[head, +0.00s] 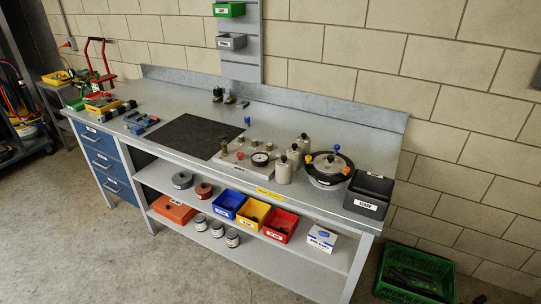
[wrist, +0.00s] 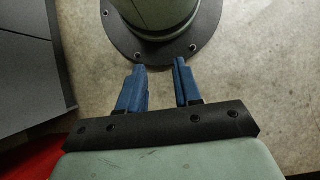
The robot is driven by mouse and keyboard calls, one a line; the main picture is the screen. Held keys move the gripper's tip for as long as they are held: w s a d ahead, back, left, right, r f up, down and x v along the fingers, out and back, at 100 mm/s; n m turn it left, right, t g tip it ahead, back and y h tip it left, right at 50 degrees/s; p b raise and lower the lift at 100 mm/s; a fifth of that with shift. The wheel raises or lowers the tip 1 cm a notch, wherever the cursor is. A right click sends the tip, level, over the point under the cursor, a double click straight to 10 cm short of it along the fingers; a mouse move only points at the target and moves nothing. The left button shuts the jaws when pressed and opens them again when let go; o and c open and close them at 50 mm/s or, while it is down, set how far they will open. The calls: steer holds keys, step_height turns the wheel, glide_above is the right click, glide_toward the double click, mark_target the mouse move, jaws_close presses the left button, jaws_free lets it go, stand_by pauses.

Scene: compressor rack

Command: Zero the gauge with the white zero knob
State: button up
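A round gauge (head: 261,159) with a pale dial and dark rim sits on a light grey panel (head: 237,160) on the workbench, right of the dark mat. Several small knobs and fittings stand on and around the panel; they are too small to tell which is the white zero knob. My gripper (wrist: 159,66) shows only in the wrist view. Its two blue fingers are apart with nothing between them. It points down over the concrete floor and my own base, away from the gauge. My gripper is not visible in the head view.
The grey workbench (head: 305,115) holds a dark mat (head: 185,136), pale cylinders (head: 284,173), a round black-rimmed pot (head: 329,167) with coloured knobs, and a dark bin (head: 368,195) at its right end. Coloured bins (head: 253,213) stand on the shelf below. A green crate (head: 416,272) stands on the floor.

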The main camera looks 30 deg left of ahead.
steer(key=w+r+n+t, duration=0.1)
steer(key=w+r+t, duration=0.15)
steer(key=w, duration=2.05)
steer(key=w+a+r+t, duration=0.1)
steer(key=w+r, duration=0.2)
steer(key=w, duration=0.4)
steer(key=w+r+n+t, duration=0.1)
steer(key=w+r, duration=0.2)
steer(key=w, duration=0.4)
steer(key=w+a+r+t, duration=0.1)
steer(key=w+r, duration=0.2)
steer(key=w, duration=0.4)
steer(key=w+a+r+n+t, duration=0.1)
steer(key=w+a+r+t, duration=0.15)
steer(key=w+r, duration=1.35)
steer(key=w+a+r+n+t, duration=0.1)
steer(key=w+a+r+t, duration=0.15)
steer(key=w+r, duration=1.4)
step_height(320, 180, up, 18)
steer(key=n+g, duration=0.4)
steer(key=n, duration=0.1)
glide_above(279, 154)
step_height(279, 154, down, 13)
steer(key=shift+s+r, duration=0.1)
